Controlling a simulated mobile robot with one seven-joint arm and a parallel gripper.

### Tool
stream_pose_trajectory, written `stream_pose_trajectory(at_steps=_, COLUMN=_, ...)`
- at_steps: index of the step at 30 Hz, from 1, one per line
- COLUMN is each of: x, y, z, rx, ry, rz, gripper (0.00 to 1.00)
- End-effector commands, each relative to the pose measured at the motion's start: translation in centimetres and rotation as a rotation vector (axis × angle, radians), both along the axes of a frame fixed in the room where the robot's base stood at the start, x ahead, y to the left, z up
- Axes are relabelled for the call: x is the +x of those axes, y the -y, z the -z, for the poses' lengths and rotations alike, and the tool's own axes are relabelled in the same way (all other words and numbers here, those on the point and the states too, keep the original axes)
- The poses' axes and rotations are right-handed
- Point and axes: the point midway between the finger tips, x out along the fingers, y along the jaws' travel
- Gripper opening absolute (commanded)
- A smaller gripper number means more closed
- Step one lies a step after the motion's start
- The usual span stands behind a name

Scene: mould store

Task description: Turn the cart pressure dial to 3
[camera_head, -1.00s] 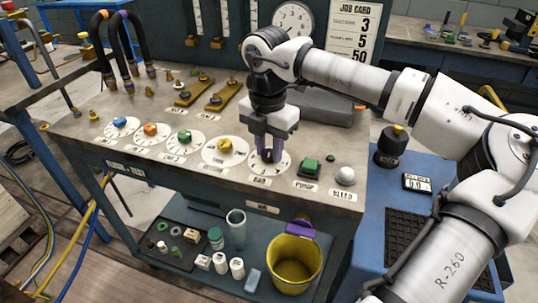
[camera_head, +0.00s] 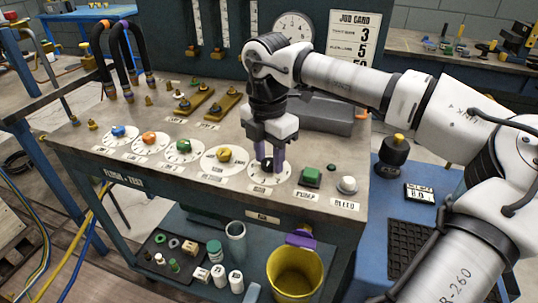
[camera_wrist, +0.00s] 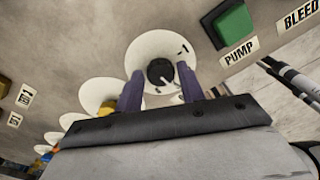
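My gripper (camera_head: 269,160) points down over a white round dial (camera_head: 284,179) with a black knob (camera_head: 267,165) near the right end of the bench panel. In the wrist view its purple fingers (camera_wrist: 161,88) stand apart on either side of the black knob (camera_wrist: 159,71), with gaps visible between fingers and knob. The dial face (camera_wrist: 150,50) shows a mark like a 1 at its upper right; the other numbers are hidden or too small. A light pointer line on the knob runs toward the lower right. The label below the dial is unreadable in the head view.
A green PUMP button (camera_head: 311,176) and white BLEED knob (camera_head: 347,185) sit to the right. Dials with yellow (camera_head: 224,154), green (camera_head: 183,145), orange and blue knobs sit left. A job card (camera_head: 353,32) and gauge (camera_head: 293,27) are behind. A yellow bucket (camera_head: 294,274) stands below.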

Motion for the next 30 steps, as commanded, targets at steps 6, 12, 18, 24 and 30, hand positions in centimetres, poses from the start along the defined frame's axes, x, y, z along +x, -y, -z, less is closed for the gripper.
stream_pose_trajectory(at_steps=6, x=0.0, y=0.0, z=0.0, rx=0.000, ry=-0.001, rz=-0.001, gripper=0.50)
stream_pose_trajectory(at_steps=12, x=0.0, y=0.0, z=-0.2, rx=-0.001, ry=-0.001, rz=-0.001, gripper=0.50)
stream_pose_trajectory(at_steps=18, x=0.0, y=-0.1, z=-3.0, rx=-0.001, ry=0.001, rz=0.001, gripper=0.50)
stream_pose_trajectory(at_steps=24, x=0.1, y=-0.1, z=-7.7, rx=-0.002, ry=0.001, rz=0.002, gripper=0.50)
stream_pose_trajectory(at_steps=30, x=0.2, y=-0.2, z=-11.6, rx=-0.001, ry=0.001, rz=0.000, gripper=0.50)
